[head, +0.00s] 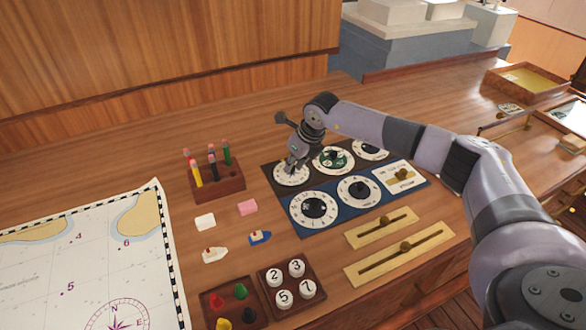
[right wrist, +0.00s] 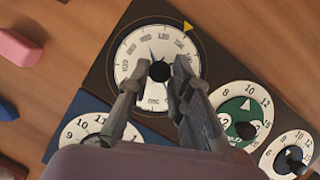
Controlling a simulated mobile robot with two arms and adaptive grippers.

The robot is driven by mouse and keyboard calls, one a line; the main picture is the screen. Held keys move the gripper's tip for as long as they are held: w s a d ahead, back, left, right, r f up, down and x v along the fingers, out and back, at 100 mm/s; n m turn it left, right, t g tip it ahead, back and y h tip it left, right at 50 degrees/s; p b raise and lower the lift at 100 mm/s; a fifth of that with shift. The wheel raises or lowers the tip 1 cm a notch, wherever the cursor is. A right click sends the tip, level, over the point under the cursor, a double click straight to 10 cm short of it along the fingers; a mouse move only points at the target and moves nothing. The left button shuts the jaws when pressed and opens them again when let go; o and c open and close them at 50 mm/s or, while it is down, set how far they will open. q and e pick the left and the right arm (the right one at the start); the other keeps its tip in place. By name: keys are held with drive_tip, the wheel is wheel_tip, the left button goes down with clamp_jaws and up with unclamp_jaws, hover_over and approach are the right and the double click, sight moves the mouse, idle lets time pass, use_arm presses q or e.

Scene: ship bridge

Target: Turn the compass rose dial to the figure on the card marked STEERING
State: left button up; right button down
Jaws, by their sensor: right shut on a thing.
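The compass rose dial (head: 291,179) is the white dial at the back left corner of the dark panel, partly hidden by my right gripper (head: 291,163) in the head view. The right wrist view shows the dial's face (right wrist: 133,45) with three-figure numbers around its rim. A yellow pointer (right wrist: 188,27) sits outside the rim at upper right; the figure beside it is too blurred to read surely. My right gripper (right wrist: 157,88) is shut on the dial's black central knob (right wrist: 159,71). A white card (head: 404,183) lies at the panel's right; its small lettering is hard to read. My left gripper is out of view.
A green-centred dial (head: 333,159) stands right of the compass dial, with more dials on the blue panel (head: 296,222) in front. Two sliders (head: 401,257) lie nearer. A pen rack (head: 217,184), small boats, number discs and a chart (head: 85,260) are at left.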

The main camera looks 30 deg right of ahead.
drive_tip(key=shift+n, duration=0.4)
drive_tip(key=c, duration=1.4)
unclamp_jaws()
drive_tip(key=shift+c, duration=0.2)
drive_tip(key=v, duration=1.2)
drive_tip(key=shift+d, duration=0.25)
